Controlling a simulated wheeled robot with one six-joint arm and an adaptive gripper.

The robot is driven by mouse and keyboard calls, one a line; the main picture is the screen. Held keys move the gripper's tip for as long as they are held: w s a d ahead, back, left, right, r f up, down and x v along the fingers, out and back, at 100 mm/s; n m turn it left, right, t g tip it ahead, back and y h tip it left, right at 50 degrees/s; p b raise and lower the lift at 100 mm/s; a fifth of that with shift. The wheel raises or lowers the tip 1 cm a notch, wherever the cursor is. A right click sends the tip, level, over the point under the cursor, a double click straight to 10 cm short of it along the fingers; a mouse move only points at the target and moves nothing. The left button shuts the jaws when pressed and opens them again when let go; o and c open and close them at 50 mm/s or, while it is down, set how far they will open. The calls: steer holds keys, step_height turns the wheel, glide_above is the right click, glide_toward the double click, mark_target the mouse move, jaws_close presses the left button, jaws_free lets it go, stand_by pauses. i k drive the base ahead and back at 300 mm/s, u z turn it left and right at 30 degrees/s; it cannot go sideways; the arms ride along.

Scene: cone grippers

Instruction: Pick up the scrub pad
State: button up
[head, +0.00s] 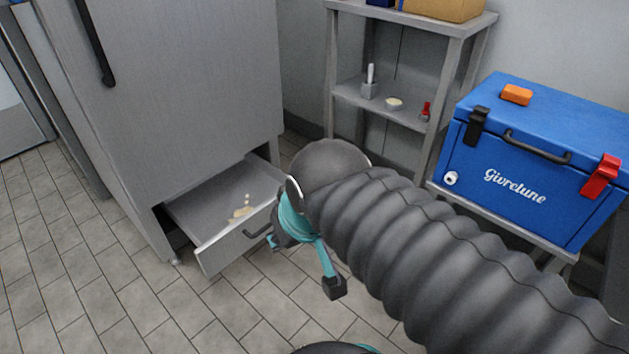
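An orange block (516,95), which looks like the scrub pad, lies flat on the lid of a blue cooler (510,180) at the right. My gripper (303,264) is low in the middle of the view, in front of the open drawer and far to the left of the block. Its teal fingers with dark tips are spread apart, with bare floor showing between them. My dark ribbed arm hides part of the gripper.
A grey drawer (222,254) stands open under the tall grey cabinet (185,110), with a pale spill inside. Tiled floor is clear at lower left.

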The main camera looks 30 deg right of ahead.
mark_target(522, 96)
steer(key=z, duration=0.05)
steer(key=k, duration=1.2)
steer(key=u, duration=0.05)
steer(key=i, duration=0.55)
steer(key=z, duration=0.55)
